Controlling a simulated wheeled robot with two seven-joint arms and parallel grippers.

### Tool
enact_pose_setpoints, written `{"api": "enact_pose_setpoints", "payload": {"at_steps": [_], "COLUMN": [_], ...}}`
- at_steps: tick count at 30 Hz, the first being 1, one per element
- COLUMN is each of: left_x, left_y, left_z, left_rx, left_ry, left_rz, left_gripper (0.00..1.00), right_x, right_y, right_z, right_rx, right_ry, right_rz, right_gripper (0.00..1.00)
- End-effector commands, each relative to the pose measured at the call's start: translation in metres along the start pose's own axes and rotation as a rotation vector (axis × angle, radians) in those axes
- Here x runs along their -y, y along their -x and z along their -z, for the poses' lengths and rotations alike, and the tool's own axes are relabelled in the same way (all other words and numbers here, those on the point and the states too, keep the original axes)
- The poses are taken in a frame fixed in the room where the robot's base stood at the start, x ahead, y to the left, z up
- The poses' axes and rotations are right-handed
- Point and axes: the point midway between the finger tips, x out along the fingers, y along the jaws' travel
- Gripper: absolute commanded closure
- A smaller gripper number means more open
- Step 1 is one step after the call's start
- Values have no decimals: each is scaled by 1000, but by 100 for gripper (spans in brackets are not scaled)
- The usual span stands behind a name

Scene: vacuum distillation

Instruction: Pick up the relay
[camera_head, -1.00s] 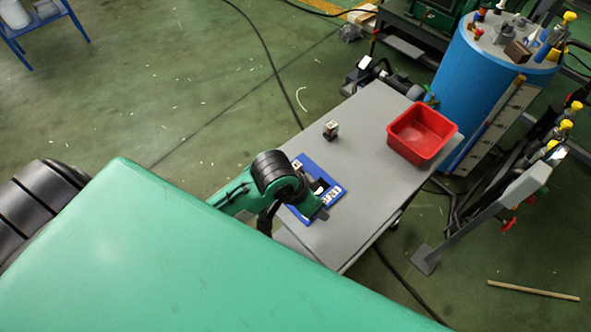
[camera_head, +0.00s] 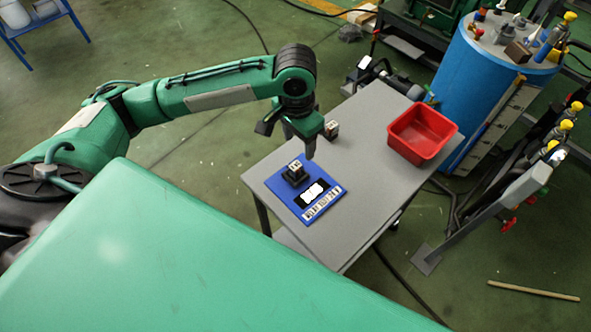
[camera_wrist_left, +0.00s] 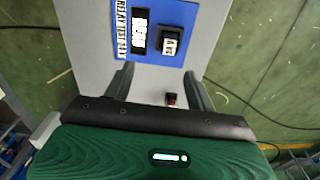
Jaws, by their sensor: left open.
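A small dark block with a light marked top (camera_head: 331,130), which looks like a relay, stands on the grey table just right of my left gripper (camera_head: 288,140). In the left wrist view this small block (camera_wrist_left: 171,99) shows between the two spread fingers, nearer the right one, with its orange side visible. My left gripper is open and empty, above the table's left edge. Another black block with a white label (camera_head: 295,172) sits on the blue board (camera_head: 280,192), and it also shows in the left wrist view (camera_wrist_left: 171,42). My right gripper is out of view.
The blue board has a display and a lettered strip. A red open bin (camera_head: 422,133) stands at the table's (camera_head: 365,178) far right. A blue drum (camera_head: 482,85) and a valve stand are beyond that side. The table's middle is clear.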

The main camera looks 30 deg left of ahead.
Motion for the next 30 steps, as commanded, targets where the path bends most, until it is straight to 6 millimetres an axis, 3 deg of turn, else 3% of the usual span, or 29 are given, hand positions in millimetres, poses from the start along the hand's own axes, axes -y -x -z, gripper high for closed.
{"api": "enact_pose_setpoints", "payload": {"at_steps": [4,7,18,26,30], "left_x": [12,14,16,16,18], "left_y": [10,6,-60,-80,-99], "left_z": [-1,-3,-4,-4,0], "left_rx": [24,33,34,32,34], "left_ry": [31,39,39,39,39], "left_rz": [20,22,21,21,21], "left_gripper": [44,44,44,44,44], "right_x": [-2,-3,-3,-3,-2], "right_y": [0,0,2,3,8], "right_z": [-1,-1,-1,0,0], "right_rx": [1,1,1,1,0], "right_ry": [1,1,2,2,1], "right_rz": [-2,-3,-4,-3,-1], "right_gripper": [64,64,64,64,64]}}
